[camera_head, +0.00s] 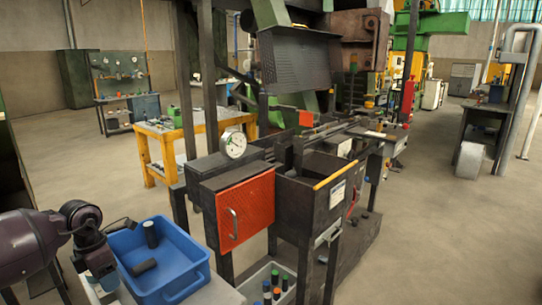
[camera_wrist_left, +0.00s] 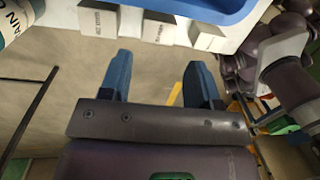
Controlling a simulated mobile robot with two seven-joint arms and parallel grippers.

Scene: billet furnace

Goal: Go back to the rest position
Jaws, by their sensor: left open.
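My left gripper (camera_wrist_left: 160,68) shows in the left wrist view with its two blue fingers spread apart and nothing between them. In the head view the purple left arm comes in from the left edge, and its dark wrist end (camera_head: 97,258) is beside the blue tray's left side. The blue tray (camera_head: 185,287) holds two dark cylinders (camera_head: 150,234), one upright and one lying. Its blue edge also shows at the top of the left wrist view (camera_wrist_left: 215,10). My right gripper is in neither view.
Small labelled blocks (camera_wrist_left: 157,27) and a white labelled container (camera_wrist_left: 14,24) are near the fingers in the wrist view. A dark machine with an orange door (camera_head: 246,208) stands right of the tray. A bin of coloured-top cylinders (camera_head: 254,285) sits below. Open floor lies right.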

